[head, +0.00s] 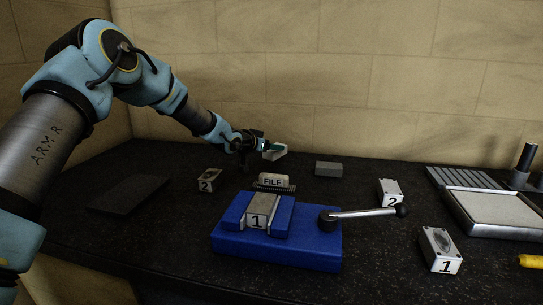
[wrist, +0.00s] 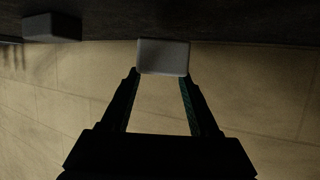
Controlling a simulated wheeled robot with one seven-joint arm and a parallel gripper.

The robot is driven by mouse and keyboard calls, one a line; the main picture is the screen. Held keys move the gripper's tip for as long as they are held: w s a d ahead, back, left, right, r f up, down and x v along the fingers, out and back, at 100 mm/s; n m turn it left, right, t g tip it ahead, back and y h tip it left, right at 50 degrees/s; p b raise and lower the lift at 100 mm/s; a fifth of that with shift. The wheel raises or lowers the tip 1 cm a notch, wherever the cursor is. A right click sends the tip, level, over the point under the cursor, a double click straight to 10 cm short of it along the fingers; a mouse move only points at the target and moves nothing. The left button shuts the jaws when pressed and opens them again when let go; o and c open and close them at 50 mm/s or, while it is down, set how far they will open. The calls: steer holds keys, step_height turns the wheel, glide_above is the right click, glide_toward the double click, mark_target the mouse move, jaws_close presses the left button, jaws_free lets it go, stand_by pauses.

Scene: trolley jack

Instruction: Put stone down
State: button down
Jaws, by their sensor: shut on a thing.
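A pale stone block (head: 276,155) is at the back of the dark bench, at the tips of my gripper (head: 265,147). In the wrist view the same pale stone (wrist: 163,58) sits between the fingertips of my gripper (wrist: 162,76), which is shut on it. The stone's edge overlaps the dark bench surface there; I cannot tell whether it rests on the bench or hangs just above it.
A grey block (head: 328,168) lies to the right. In front are a FILE-marked block (head: 273,181), a blue vise (head: 278,247) with a lever (head: 362,213), and numbered blocks (head: 440,250). A dark flat plate (head: 128,193) lies left. A wall (head: 330,90) stands close behind.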

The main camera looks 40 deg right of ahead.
mark_target(267, 156)
steer(key=shift+f+p, duration=0.5)
steer(key=shift+f, duration=1.3)
steer(key=shift+f, duration=0.1)
steer(key=shift+c, duration=0.7)
jaws_free()
steer(key=shift+r, duration=0.2)
steer(key=shift+a, duration=0.4)
steer(key=b+v, duration=0.3)
steer(key=v, duration=0.8)
steer(key=shift+s+a+b, duration=0.1)
steer(key=shift+a+b, duration=0.05)
steer(key=shift+b, duration=0.15)
